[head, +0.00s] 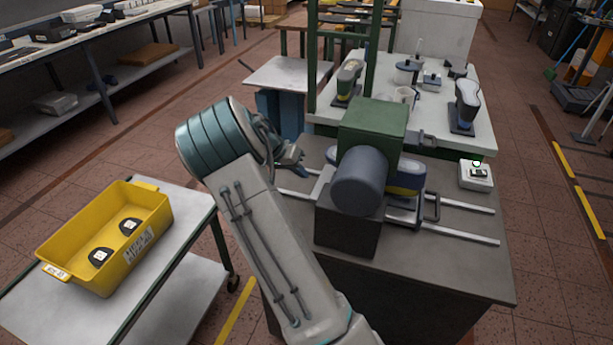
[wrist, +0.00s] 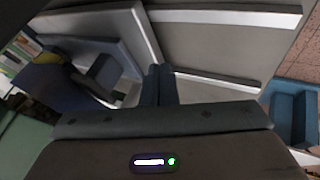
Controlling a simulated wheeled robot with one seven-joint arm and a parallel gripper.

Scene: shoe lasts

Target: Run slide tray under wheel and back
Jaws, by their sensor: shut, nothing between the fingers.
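The machine stands on a grey bench, with a green housing (head: 372,122) and a dark grey wheel (head: 358,190) on its near side. The slide tray (head: 415,176) is blue-grey and shows at the wheel's right, on pale rails (head: 465,236); the wheel and housing hide much of it. A dark blue and yellow piece (head: 404,191) shows beside the tray. My gripper (head: 299,158) is left of the housing, above the rails' left ends. In the wrist view its fingers (wrist: 160,84) are together and empty, with a blue-grey walled piece (wrist: 100,45), perhaps the tray, close at their left.
A white table (head: 455,120) behind holds shoe lasts. A yellow bin (head: 110,235) with two dark pieces stands on a cart at the left. The bench's front right is clear.

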